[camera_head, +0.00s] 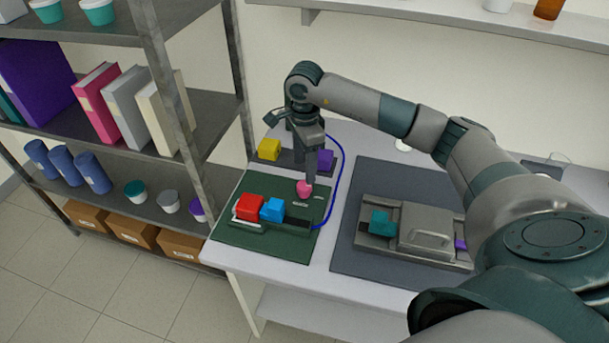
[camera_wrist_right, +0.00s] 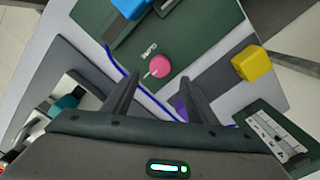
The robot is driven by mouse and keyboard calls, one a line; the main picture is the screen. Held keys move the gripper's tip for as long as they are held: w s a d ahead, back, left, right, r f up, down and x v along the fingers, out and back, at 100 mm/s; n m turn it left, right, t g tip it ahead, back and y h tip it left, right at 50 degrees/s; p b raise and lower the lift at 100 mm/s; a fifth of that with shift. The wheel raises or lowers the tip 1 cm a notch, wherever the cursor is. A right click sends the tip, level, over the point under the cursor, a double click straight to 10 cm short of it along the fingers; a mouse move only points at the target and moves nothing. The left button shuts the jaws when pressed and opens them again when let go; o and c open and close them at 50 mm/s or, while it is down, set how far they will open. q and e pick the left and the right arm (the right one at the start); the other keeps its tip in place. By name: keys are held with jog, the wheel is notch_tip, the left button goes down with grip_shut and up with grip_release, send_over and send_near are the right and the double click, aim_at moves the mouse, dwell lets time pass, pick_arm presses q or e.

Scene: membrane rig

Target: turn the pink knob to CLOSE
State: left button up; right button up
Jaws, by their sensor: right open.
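The pink knob (camera_head: 304,189) sits on the dark green board (camera_head: 246,238), near its upper right corner. The wrist view shows the knob (camera_wrist_right: 160,64) as a round pink cap with a white mark at its side and small white lettering beside it, too blurred to read. My right gripper (camera_head: 309,158) points down just above and behind the knob. In the wrist view its two fingers (camera_wrist_right: 160,84) are apart, and the knob shows beyond the tips, roughly between them. I cannot tell whether a finger touches it. My left gripper is not in view.
A red block (camera_head: 249,206) and a blue block (camera_head: 272,209) sit on the green board. A yellow block (camera_head: 269,149) and a purple block (camera_head: 325,160) stand behind. A blue cable (camera_head: 341,181) curves past the knob's right. A grey device (camera_head: 425,231) occupies the right mat.

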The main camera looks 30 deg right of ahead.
aim_at(305, 184)
notch_tip(305, 184, down, 5)
jog(key=shift+f+p, duration=0.15)
jog(key=shift+p, duration=0.85)
jog(key=shift+f, duration=0.75)
jog(key=c, duration=1.1)
